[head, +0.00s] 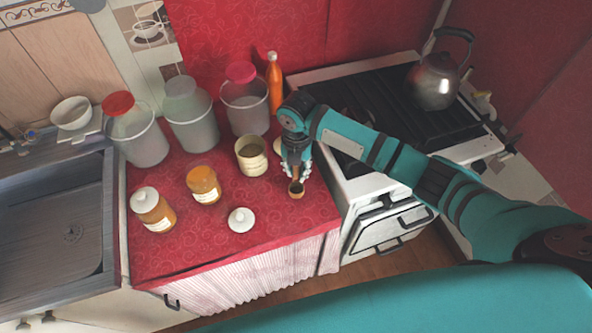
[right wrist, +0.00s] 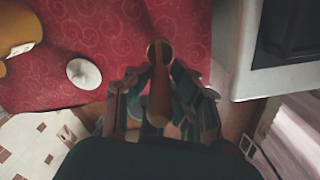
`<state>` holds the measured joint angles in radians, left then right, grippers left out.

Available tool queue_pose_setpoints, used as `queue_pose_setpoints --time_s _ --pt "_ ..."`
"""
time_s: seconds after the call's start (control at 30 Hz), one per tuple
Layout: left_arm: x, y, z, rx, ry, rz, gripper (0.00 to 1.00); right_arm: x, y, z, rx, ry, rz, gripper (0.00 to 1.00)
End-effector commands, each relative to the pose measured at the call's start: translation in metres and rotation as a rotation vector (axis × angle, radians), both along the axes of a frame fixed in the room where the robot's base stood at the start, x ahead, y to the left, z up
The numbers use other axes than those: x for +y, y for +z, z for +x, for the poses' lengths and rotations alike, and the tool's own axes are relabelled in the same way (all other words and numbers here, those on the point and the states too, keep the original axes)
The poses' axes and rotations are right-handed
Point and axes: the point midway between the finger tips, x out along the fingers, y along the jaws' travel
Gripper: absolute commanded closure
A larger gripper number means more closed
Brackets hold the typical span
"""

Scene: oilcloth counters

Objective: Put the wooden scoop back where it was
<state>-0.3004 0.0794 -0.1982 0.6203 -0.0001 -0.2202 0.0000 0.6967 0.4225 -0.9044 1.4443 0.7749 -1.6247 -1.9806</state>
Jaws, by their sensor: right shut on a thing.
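My right gripper (head: 297,172) points down over the right side of the red counter, beside the stove. It is shut on the wooden scoop (head: 296,189), whose small dark bowl shows below the fingers. In the right wrist view the scoop's brown handle (right wrist: 159,98) lies between the fingers (right wrist: 160,100), with the round bowl at its far end over the red cloth. I cannot tell whether the bowl touches the cloth. An open cream canister (head: 251,157) stands left of the gripper. My left gripper is not in view.
An open amber jar (head: 204,186), a lidded amber jar (head: 152,211) and a loose white lid (head: 241,220) are on the red cloth (head: 188,243). Large tubs (head: 190,118) and an orange bottle (head: 274,82) stand behind. The stove (head: 345,170) bounds the right; a sink (head: 60,232) is left.

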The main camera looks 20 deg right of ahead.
Motion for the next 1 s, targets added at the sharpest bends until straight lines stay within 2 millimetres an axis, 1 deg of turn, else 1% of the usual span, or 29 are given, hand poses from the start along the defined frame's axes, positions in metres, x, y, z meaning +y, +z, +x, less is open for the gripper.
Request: queue_pose_setpoints --time_s 0.03,0.1,0.17,0.53,0.57,0.73,1.0 --pt "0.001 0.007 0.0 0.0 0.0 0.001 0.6 0.001 -0.006 -0.002 0.006 0.001 0.001 1.0" --pt "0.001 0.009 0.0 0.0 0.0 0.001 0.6 0.001 -0.014 -0.001 0.003 0.0 0.0 1.0" --pt "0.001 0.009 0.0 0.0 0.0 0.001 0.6 0.001 -0.018 -0.001 0.002 0.001 0.001 1.0" --pt "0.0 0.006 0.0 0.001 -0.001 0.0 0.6 0.001 -0.024 -0.001 0.0 0.002 0.001 1.0" --pt "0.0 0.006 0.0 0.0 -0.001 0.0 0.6 0.001 -0.024 -0.001 0.0 0.002 0.001 0.81" --pt "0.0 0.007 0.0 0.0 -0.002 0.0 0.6 0.001 -0.023 -0.001 0.001 0.002 0.0 0.59" --pt "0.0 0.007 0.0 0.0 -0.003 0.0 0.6 0.001 -0.022 -0.001 0.0 0.002 0.001 0.59"
